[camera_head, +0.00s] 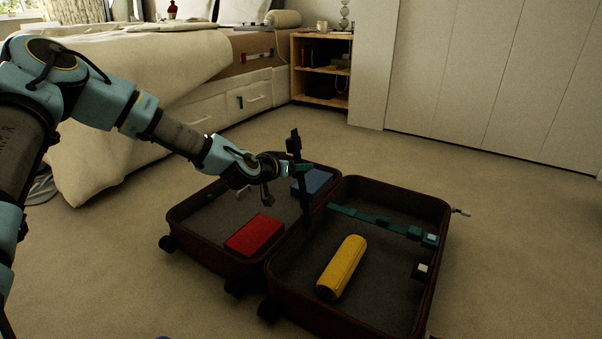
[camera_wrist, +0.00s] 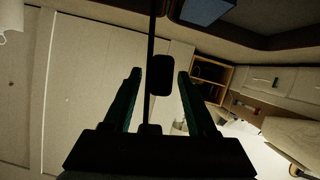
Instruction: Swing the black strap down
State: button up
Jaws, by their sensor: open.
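The black strap (camera_head: 304,196) stands upright from the middle of the open suitcase (camera_head: 184,246), with a dark buckle piece near its top. My gripper (camera_head: 303,168) is at the strap's upper part, above the suitcase. In the wrist view the two fingers of my gripper (camera_wrist: 160,73) are spread apart. The thin strap (camera_wrist: 151,45) and its dark block (camera_wrist: 162,78) show between them. I cannot tell whether either finger touches the strap.
A red box (camera_head: 254,235) and a blue box (camera_head: 312,182) lie in the left half. A yellow cylinder (camera_head: 342,267) and a teal strap (camera_head: 375,220) with a buckle lie in the right half. A bed (camera_head: 120,80) stands behind; the carpet at right is free.

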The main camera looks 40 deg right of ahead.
jog(key=shift+x, duration=0.85)
grip_shut()
jog(key=shift+w, duration=0.1)
dwell(0.8)
